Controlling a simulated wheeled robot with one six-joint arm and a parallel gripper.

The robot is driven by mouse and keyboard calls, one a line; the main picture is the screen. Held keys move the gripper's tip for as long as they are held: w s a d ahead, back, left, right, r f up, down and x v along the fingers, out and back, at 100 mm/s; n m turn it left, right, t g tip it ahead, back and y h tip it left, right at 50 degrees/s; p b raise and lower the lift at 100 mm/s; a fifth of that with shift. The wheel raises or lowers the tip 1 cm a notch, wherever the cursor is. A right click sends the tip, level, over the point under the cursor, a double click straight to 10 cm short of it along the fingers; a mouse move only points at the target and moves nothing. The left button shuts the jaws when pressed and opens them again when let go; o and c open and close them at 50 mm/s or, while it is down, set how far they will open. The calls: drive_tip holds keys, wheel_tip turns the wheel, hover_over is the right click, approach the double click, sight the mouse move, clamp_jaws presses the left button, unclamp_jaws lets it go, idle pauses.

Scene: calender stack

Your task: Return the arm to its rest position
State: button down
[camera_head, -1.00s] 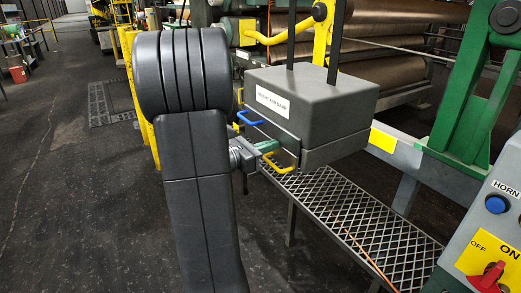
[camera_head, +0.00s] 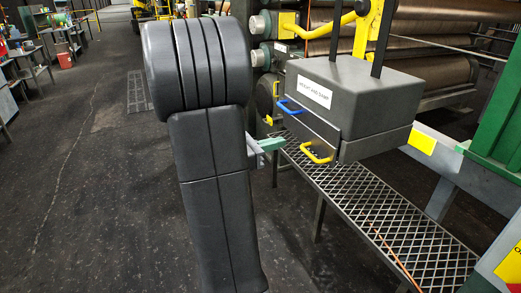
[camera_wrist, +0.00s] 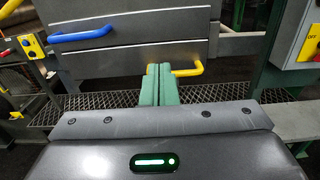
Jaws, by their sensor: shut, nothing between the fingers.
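My arm stands upright in the head view, left of a dark grey drawer box. My gripper (camera_head: 272,144) shows its green fingertips past the arm's right edge, a little left of the box and apart from it. In the wrist view the green fingers (camera_wrist: 158,84) are together with nothing between them. The yellow handle of the lower drawer (camera_wrist: 186,69) shows behind the fingertips there; I cannot tell the exact gap from that view. In the head view the yellow handle (camera_head: 317,153) is clear of the gripper.
The dark grey box (camera_head: 352,100) has a blue handle (camera_head: 298,113) above the yellow one. A mesh walkway (camera_head: 380,215) runs below it. Large rollers (camera_head: 430,55) stand behind. The dark floor (camera_head: 95,205) at left is open. A control box (camera_wrist: 298,35) shows at right in the wrist view.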

drive_tip(key=shift+v, duration=1.85)
drive_tip(key=p, duration=0.2)
approach(317, 133)
drive_tip(key=x, duration=0.6)
drive_tip(key=shift+w+d+f, duration=0.15)
drive_tip(key=shift+w+d, duration=0.05)
drive_tip(key=shift+s+b, duration=0.15)
drive_tip(key=shift+b, duration=0.15)
